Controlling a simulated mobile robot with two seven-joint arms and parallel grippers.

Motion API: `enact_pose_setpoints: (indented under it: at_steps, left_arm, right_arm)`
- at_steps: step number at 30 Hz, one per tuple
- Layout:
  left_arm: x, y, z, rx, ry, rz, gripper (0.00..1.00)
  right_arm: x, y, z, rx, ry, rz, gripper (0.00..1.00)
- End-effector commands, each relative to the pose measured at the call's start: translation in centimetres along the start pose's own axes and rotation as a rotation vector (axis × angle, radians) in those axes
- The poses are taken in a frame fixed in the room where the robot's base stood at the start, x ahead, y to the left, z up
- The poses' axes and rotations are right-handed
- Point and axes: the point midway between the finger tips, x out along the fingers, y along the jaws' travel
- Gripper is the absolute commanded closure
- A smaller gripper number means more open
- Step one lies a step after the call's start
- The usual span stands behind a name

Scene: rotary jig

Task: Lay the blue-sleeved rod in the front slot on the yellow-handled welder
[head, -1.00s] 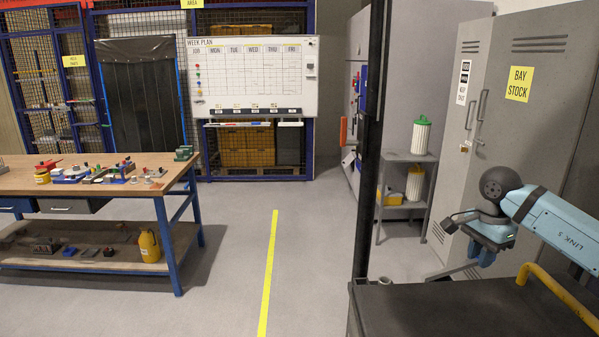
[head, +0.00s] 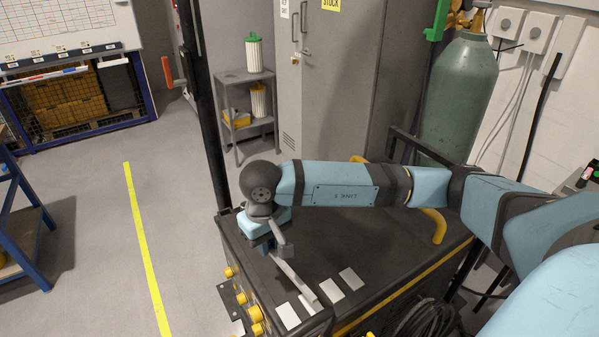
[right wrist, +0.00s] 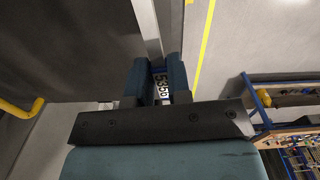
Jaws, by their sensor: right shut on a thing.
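The welder is a black box; I see its dark top (head: 385,262), yellow handle (head: 438,227) and yellow front knobs (head: 255,313). The handle is partly behind my right arm. My right gripper (head: 266,254) is over the welder's front left edge, pointing down, shut on a rod. The rod's grey length (head: 296,283) slants down to the right toward pale plates on the top; I cannot tell whether it touches them. The jaws hide any blue sleeve. No slot shows clearly.
Several pale plates (head: 331,290) lie along the welder's front. A dark post (head: 205,120) stands at its left corner. A green gas cylinder (head: 455,100) and grey cabinet (head: 340,80) are behind. Open floor with a yellow line (head: 145,250) lies left.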

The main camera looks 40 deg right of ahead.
Motion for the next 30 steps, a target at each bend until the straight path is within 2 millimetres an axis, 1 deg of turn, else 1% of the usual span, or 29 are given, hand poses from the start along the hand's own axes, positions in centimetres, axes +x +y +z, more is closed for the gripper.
enact_pose_setpoints:
  at_steps: [1, 2, 5, 6, 10, 12, 15, 18, 20, 23, 26, 30]
  left_arm:
    - [0.6, 0.0, 0.9, -0.001, -0.001, 0.001, 0.57]
    - [0.9, 0.1, 1.3, -0.002, -0.001, 0.002, 0.57]
    - [2.0, 0.1, 2.9, -0.005, -0.004, 0.004, 0.57]
    - [2.4, 0.2, 3.6, -0.006, -0.005, 0.005, 0.57]
    - [3.8, 0.3, 5.6, -0.010, -0.007, 0.009, 0.57]
    - [4.4, 0.4, 6.4, -0.012, -0.006, 0.011, 0.57]
    - [5.0, 0.4, 7.1, -0.013, -0.003, 0.013, 0.57]
    - [5.4, 0.4, 7.4, -0.014, -0.002, 0.013, 0.57]
    - [5.4, 0.4, 7.5, -0.014, -0.003, 0.013, 0.57]
    - [5.4, 0.4, 7.4, -0.014, -0.004, 0.013, 0.57]
    - [5.2, 0.4, 7.2, -0.013, -0.003, 0.013, 0.57]
    - [5.0, 0.3, 6.9, -0.010, 0.001, 0.012, 0.57]
  right_arm:
    - [0.4, 1.0, -1.2, 0.013, 0.002, 0.000, 1.00]
    - [0.3, 1.7, -2.0, 0.019, 0.002, 0.000, 1.00]
    - [-0.3, 4.7, -5.1, 0.044, 0.004, 0.000, 1.00]
    - [-0.8, 6.1, -6.3, 0.054, 0.005, -0.001, 1.00]
    - [-2.7, 10.7, -9.7, 0.081, 0.004, -0.003, 1.00]
    - [-3.9, 13.1, -10.9, 0.094, 0.004, -0.002, 1.00]
    - [-5.5, 15.7, -12.1, 0.103, 0.003, -0.004, 1.00]
    - [-6.5, 17.3, -12.7, 0.106, 0.001, -0.003, 1.00]
    - [-6.8, 17.9, -12.8, 0.106, 0.000, -0.002, 1.00]
    - [-5.8, 18.3, -12.8, 0.106, -0.004, -0.001, 1.00]
    - [-3.5, 18.2, -12.8, 0.105, -0.007, -0.002, 1.00]
    - [0.4, 18.2, -12.8, 0.107, -0.008, -0.001, 1.00]
